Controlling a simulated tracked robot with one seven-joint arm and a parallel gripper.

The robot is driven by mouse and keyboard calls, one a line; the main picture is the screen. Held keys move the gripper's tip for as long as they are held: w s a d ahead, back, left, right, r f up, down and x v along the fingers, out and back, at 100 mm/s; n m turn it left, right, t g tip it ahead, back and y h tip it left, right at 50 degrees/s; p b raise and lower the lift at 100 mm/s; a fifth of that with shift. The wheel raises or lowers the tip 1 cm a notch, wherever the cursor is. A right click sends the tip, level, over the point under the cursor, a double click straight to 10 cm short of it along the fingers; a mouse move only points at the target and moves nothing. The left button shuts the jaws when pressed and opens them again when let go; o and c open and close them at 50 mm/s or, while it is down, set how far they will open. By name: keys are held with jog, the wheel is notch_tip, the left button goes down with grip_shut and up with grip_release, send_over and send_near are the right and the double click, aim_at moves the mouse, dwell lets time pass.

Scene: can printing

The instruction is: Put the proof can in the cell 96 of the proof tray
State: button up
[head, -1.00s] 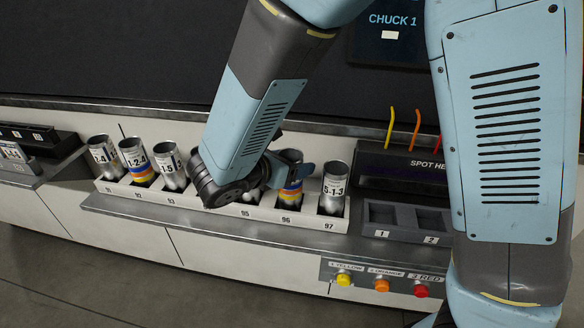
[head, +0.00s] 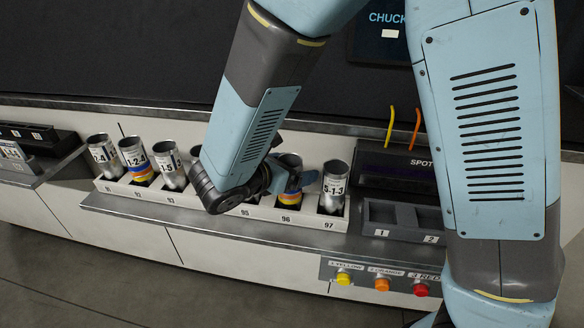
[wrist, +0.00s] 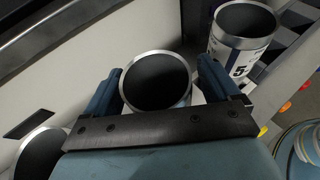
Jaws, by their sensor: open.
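The proof can (head: 290,196), a metal can with coloured bands, stands upright in cell 96 of the proof tray (head: 262,213). My gripper (head: 296,180) is low around it and hides part of its side and label. In the wrist view my gripper (wrist: 158,88) is open. Its two blue fingers stand on either side of the can's open rim (wrist: 157,54), close to its wall. Whether a finger still touches the can is hard to tell.
Can S-1-3 (head: 334,188) stands in cell 97, close to my right finger. More cans, such as the banded one (head: 136,160), stand in the cells to the left. A dark two-slot holder (head: 400,216) and coloured buttons (head: 382,285) are at the right.

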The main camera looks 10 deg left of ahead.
jog(key=shift+r, duration=0.1)
jog(key=v, duration=1.2)
jog(key=shift+r, duration=0.1)
jog(key=w+d+r+m+g, duration=0.2)
jog(key=d+r+m+g, duration=0.3)
jog(key=d, duration=0.6)
jog(key=w+d+r+m+g, duration=0.1)
jog(key=w+d+m+g, duration=0.15)
jog(key=d+m, duration=0.65)
jog(key=s+d+r+m+t+y, duration=0.1)
jog(key=s+d+r+m+y, duration=0.2)
jog(key=d+m, duration=0.4)
jog(key=s+d+r+m+t+y, duration=0.1)
jog(key=s+d+r+m+y, duration=0.2)
jog(key=d+m, duration=0.4)
jog(key=shift+d+r+m+y, duration=0.4)
jog(key=shift+d+r+y, duration=0.05)
jog(key=shift+d+y, duration=0.6)
jog(key=shift+s, duration=0.1)
jog(key=shift+c, duration=0.3)
